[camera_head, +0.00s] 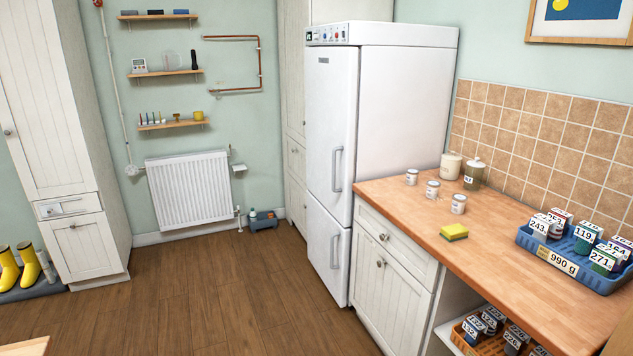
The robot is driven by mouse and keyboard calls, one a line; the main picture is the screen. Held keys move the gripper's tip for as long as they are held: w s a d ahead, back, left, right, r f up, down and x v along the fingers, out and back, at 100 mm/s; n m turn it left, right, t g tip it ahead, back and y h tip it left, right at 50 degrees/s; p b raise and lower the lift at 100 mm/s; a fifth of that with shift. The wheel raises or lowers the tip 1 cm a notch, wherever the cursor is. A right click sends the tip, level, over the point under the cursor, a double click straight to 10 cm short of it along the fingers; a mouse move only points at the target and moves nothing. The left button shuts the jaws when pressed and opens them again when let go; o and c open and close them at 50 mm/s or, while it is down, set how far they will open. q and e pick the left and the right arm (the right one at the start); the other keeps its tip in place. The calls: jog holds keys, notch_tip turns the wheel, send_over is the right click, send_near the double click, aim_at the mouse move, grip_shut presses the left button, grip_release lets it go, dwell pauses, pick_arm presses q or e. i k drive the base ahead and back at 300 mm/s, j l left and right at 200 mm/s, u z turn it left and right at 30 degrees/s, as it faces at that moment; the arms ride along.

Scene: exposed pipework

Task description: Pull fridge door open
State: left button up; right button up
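A tall white fridge (332,150) stands at the middle right, beside the wooden counter. Its upper door and its lower door (327,248) both look shut. The upper door has a grey vertical handle (337,169) near its right edge. The lower door has a similar handle (335,248). A control panel (328,35) runs along the top front. Neither of my grippers shows in the head view.
The counter (500,250) holds cans, jars, a yellow sponge (454,232) and a blue crate (570,265) of labelled boxes. A cabinet (385,275) adjoins the fridge. The wooden floor (220,300) before the fridge is clear. A table corner (28,347) shows lower left.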

aim_at(331, 74)
jog(key=i+j+u, duration=0.15)
jog(key=i+u, duration=0.25)
jog(key=i, duration=0.2)
jog(key=i+u, duration=0.4)
jog(key=i, duration=0.15)
jog(key=i+j+z, duration=0.1)
jog(key=i+z, duration=0.3)
jog(key=i+j+z, duration=0.3)
jog(key=i+z, duration=0.15)
jog(key=i+j+z, duration=0.4)
jog(key=i+j, duration=0.05)
jog(key=i, duration=0.05)
